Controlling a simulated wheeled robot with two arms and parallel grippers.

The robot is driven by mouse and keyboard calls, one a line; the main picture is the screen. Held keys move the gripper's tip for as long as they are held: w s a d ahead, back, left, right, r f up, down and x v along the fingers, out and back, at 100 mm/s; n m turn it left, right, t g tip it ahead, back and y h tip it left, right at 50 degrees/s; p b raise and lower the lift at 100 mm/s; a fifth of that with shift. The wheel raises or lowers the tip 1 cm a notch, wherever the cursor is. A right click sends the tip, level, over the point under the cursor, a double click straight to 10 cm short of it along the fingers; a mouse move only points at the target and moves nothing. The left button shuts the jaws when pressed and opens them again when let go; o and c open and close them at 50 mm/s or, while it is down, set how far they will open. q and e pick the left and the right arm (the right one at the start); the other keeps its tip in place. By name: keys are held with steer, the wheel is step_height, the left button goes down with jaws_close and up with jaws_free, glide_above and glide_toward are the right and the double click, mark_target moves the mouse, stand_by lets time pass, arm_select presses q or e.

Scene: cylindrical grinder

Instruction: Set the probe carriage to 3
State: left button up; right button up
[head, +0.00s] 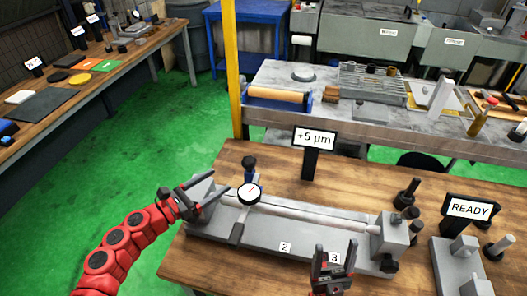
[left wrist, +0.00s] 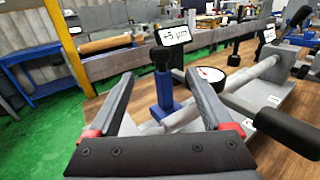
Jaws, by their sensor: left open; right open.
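The probe carriage carries a round white dial gauge (head: 249,194) and a blue post with a black knob (head: 249,163). It stands near the left end of the grey bench fixture (head: 300,236), left of the label 2 (head: 285,247); the label 3 (head: 334,258) is further right. My left gripper (head: 203,203) is open at the fixture's left end, left of the carriage. In the left wrist view the blue post (left wrist: 165,92) shows between its fingers, apparently beyond them, and the dial (left wrist: 211,74) is just right. My right gripper (head: 334,256) is open and empty by label 3.
A sign reading +5 µm (head: 314,139) stands behind the fixture. A grey bench (head: 275,118) lies behind, and a yellow post (head: 232,60) rises at the back left.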

mark_target(254, 157)
arm_select(q)
steer(key=p+x, duration=0.1)
steer(key=x, duration=0.6)
steer(key=p+x, duration=0.2)
steer(key=x, duration=0.6)
steer(key=shift+a+r, duration=0.1)
steer(key=shift+r, duration=0.1)
steer(key=shift+w+d+f, duration=0.15)
steer(key=shift+w+d, duration=0.25)
steer(key=shift+d, duration=0.15)
jaws_close()
